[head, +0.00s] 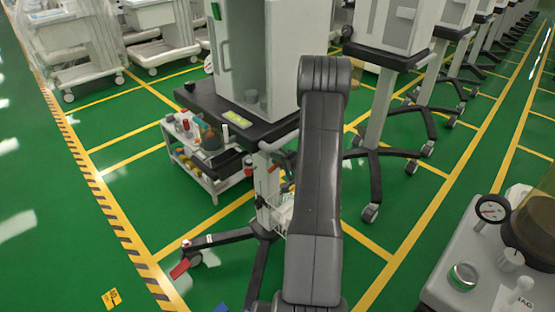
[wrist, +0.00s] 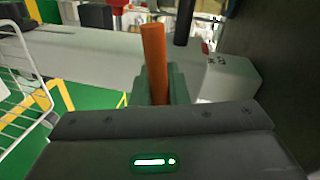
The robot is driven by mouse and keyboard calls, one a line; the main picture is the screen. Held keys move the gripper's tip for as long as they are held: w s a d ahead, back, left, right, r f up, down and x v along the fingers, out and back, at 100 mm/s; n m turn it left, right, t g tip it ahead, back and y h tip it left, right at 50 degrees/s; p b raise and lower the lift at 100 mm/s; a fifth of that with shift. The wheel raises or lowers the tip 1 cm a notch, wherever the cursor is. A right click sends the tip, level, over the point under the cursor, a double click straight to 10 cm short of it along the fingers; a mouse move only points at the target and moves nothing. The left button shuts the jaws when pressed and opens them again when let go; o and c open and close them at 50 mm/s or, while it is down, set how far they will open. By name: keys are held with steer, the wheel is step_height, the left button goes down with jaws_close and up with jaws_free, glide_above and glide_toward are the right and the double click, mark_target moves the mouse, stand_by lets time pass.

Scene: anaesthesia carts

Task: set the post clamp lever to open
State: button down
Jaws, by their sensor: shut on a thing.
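The post clamp lever is an orange bar (wrist: 154,48) in the wrist view. It stands upright in that picture between the fingers of my gripper (wrist: 162,84), which are shut on it. The pale post (wrist: 100,62) runs across the picture behind the lever. In the head view the post (head: 263,196) rises from a dark wheeled base, and my arm covers part of it. My gripper is hidden behind my arm there. The clamp body is mostly hidden behind the fingers, so the lever's setting cannot be read.
A white wire basket (wrist: 22,95) is close on the left in the wrist view. A dark shelf (head: 215,105) with a cabinet is above the post. A low cart (head: 205,172) with bottles stands to the left.

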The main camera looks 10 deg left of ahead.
steer(key=c, duration=1.4)
jaws_free()
steer(key=p+v, duration=0.1)
steer(key=v, duration=1.3)
steer(key=shift+w+a, duration=0.1)
steer(key=b+x, duration=0.1)
steer(key=x, duration=1.2)
steer(key=shift+w+a, duration=0.2)
steer(key=shift+a, duration=0.05)
steer(key=shift+d+f, duration=0.1)
